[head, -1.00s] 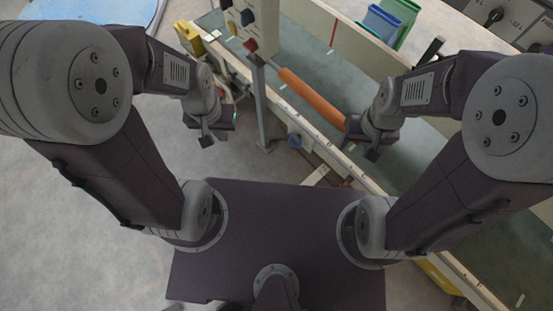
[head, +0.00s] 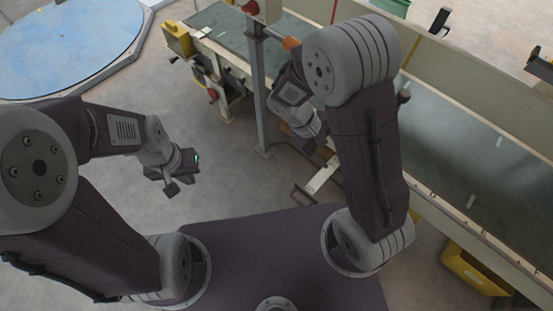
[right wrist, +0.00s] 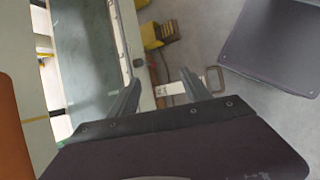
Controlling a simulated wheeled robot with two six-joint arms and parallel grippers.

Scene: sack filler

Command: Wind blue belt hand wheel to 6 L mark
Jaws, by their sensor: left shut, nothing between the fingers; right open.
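The blue belt hand wheel does not show clearly in either current view; my right arm covers part of the conveyor's near side. No 6 L mark can be made out. The belt (head: 455,150) runs behind my right arm. My left gripper (head: 174,187) is shut and empty over the floor, apart from the machine. My right gripper (head: 307,143) is beside the conveyor's near side, partly hidden by its own wrist. In the right wrist view its two fingers (right wrist: 160,84) are spread, with nothing held between them.
A post (head: 260,90) carries a control box (head: 264,8) with a red knob. A pale bracket (head: 322,177) juts from the frame near my base. A yellow box (head: 468,268) is under the conveyor at right. A blue round platform (head: 65,45) is at upper left.

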